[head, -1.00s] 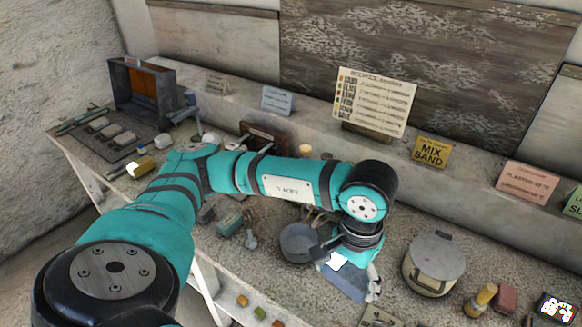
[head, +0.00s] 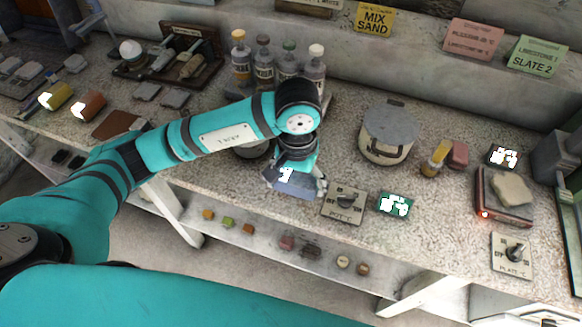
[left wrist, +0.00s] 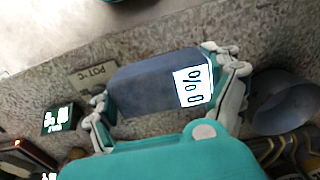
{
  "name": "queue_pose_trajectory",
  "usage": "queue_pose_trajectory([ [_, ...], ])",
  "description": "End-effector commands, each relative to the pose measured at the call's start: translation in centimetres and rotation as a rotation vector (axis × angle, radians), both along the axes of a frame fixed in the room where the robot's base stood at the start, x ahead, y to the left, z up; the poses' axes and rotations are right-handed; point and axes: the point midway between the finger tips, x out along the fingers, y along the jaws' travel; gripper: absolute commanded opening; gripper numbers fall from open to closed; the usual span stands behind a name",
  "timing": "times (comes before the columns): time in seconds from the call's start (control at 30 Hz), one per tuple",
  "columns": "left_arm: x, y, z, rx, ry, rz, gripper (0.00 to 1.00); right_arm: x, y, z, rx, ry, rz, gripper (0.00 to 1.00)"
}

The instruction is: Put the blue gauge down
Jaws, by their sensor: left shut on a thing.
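The blue gauge (head: 292,184) is a slate-blue box with a white lit display. My left gripper (head: 296,188) is shut on it near the bench's front edge, beside the POT °C dial plate (head: 343,204). In the left wrist view the gauge (left wrist: 145,84) lies between the fingers of the left gripper (left wrist: 167,98), its display showing a % sign and a 0. I cannot tell whether its underside touches the bench. My right gripper is not in view.
A dark round pan (head: 252,150) stands left of the gripper, partly behind my arm. A lidded pot (head: 388,133) is behind to the right. A green lit display (head: 395,205) lies right of the dial plate. Bare bench (head: 425,235) shows farther right.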

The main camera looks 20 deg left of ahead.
Motion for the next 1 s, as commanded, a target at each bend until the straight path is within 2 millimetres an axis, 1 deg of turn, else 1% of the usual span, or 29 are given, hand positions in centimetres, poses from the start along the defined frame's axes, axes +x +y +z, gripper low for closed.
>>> queue_pose_trajectory([
  [0.03, 1.1, 0.7, 0.2, 0.0, 0.003, 0.007, 0.57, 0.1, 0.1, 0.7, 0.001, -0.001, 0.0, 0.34],
  [0.13, 2.8, 1.7, 0.0, 0.0, 0.001, 0.003, 0.57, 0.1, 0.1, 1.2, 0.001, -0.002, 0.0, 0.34],
  [0.2, 3.6, 2.1, -0.2, -0.001, 0.0, 0.002, 0.57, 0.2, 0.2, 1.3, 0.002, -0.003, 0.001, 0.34],
  [0.3, 4.1, 2.5, -0.4, -0.002, 0.001, -0.001, 0.57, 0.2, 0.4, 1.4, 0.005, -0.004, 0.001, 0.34],
  [0.37, 4.2, 2.5, -0.8, -0.001, 0.004, 0.0, 0.57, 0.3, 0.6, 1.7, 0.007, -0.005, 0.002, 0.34],
  [0.5, 4.1, 2.5, -2.7, -0.002, 0.007, 0.0, 0.57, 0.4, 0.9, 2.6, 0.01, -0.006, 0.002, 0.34],
  [0.6, 4.1, 2.5, -3.7, -0.002, 0.003, -0.001, 0.57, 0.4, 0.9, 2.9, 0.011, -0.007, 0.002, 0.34],
  [0.87, 4.2, 2.5, -4.0, -0.001, -0.001, -0.002, 0.57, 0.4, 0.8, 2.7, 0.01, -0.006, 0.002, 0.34],
  [1.0, 4.2, 2.5, -4.4, -0.001, -0.001, -0.002, 0.57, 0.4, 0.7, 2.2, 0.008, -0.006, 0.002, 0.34],
])
